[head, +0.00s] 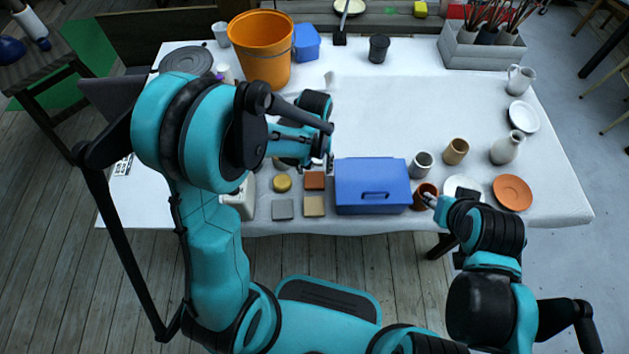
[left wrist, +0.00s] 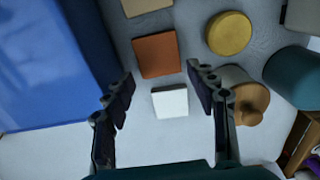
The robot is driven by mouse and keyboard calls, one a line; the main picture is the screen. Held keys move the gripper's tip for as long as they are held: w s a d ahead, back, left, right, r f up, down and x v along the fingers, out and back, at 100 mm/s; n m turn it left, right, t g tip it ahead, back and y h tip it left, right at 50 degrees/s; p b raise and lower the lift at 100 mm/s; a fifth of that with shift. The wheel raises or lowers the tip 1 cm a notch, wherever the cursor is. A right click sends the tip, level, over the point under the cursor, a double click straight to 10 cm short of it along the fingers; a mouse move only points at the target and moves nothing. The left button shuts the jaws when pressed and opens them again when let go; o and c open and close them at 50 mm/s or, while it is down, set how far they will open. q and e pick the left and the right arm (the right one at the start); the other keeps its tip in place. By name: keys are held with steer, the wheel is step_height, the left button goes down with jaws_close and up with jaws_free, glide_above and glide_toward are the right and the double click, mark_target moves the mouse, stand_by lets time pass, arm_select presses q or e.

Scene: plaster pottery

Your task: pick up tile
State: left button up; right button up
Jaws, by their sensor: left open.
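Several small tiles lie on the white table. A white tile (left wrist: 170,102) lies between the open fingers of my left gripper (left wrist: 162,92) in the left wrist view, apart from both. My left arm hides it in the head view. A terracotta tile (head: 314,180) lies just in front of it and also shows in the left wrist view (left wrist: 157,55). A tan tile (head: 314,206), a grey tile (head: 282,209) and a round yellow piece (head: 282,183) lie nearby. My right gripper (head: 431,201) is by a terracotta cup (head: 424,193); its fingers are too small to read.
A blue box (head: 372,180) stands right of the tiles, close to the left gripper. A beige piece with a tan knob (left wrist: 246,100) stands by the right-hand finger. An orange bucket (head: 262,55) is behind. The table's middle back is clear.

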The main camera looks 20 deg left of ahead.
mark_target(315, 176)
arm_select(q)
step_height(315, 176, down, 4)
steer(key=shift+f+b, duration=0.1)
steer(key=shift+b, duration=0.8)
steer(key=shift+c, duration=0.6)
steer(key=c, duration=0.7)
steer(key=shift+c, duration=0.2)
